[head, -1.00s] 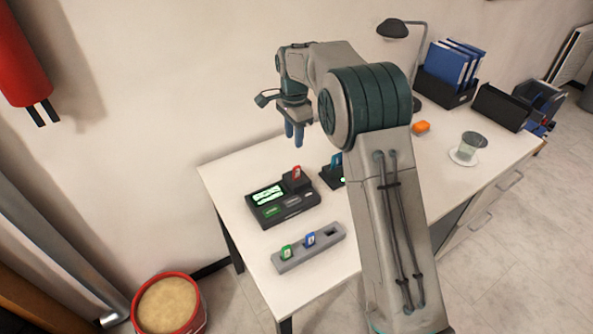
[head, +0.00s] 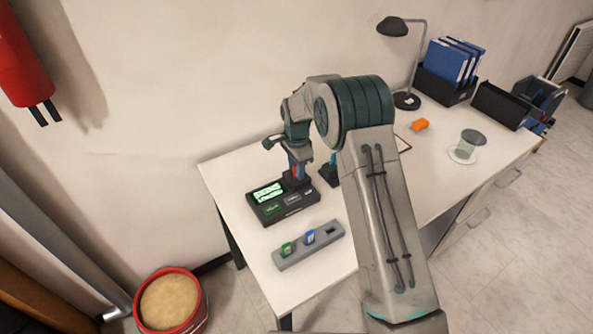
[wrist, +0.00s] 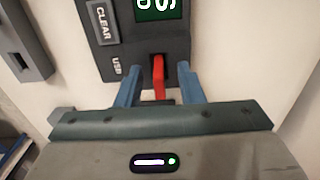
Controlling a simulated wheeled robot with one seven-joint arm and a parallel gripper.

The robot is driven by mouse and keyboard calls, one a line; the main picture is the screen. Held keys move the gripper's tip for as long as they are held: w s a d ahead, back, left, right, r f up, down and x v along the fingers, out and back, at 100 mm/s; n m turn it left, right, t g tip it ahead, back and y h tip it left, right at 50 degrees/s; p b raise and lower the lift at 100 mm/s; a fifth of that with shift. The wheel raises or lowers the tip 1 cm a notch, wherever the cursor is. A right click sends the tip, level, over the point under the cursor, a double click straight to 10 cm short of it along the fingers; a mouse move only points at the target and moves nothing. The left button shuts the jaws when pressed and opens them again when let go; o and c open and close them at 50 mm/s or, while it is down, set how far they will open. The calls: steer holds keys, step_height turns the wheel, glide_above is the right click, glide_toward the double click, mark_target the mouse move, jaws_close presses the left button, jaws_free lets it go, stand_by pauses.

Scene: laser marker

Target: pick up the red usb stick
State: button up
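The red USB stick (wrist: 158,78) stands in the raised USB part of the black laser marker (head: 283,206). A bit of the red stick shows between the fingers in the head view (head: 295,170). My gripper (wrist: 159,82) points down over it, with one blue finger on each side. Gaps show between the stick and both fingers in the wrist view, so the gripper is open around it and not touching it. The marker's green-lit screen (head: 268,193) and its "USB" and "CLEAR" labels are visible.
A grey holder (head: 318,249) with a green stick (head: 287,249) and a blue stick (head: 309,237) stands in front of the marker. A dark stand with a blue item (head: 331,172) is close to the right of my gripper. The table's front left is clear.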

jaws_close()
steer(key=shift+r, duration=0.1)
steer(key=shift+r, duration=0.55)
step_height(320, 180, up, 3)
steer(key=shift+f+b, duration=0.1)
steer(key=shift+b, duration=0.35)
steer(key=s+d+r+b, duration=0.1)
steer(key=s+d+r, duration=0.4)
steer(key=d, duration=0.5)
steer(key=shift+s+d+r+b, duration=0.15)
steer(key=shift+d+r+b, duration=0.15)
steer(key=shift+r, duration=0.65)
steer(key=shift+a, duration=0.1)
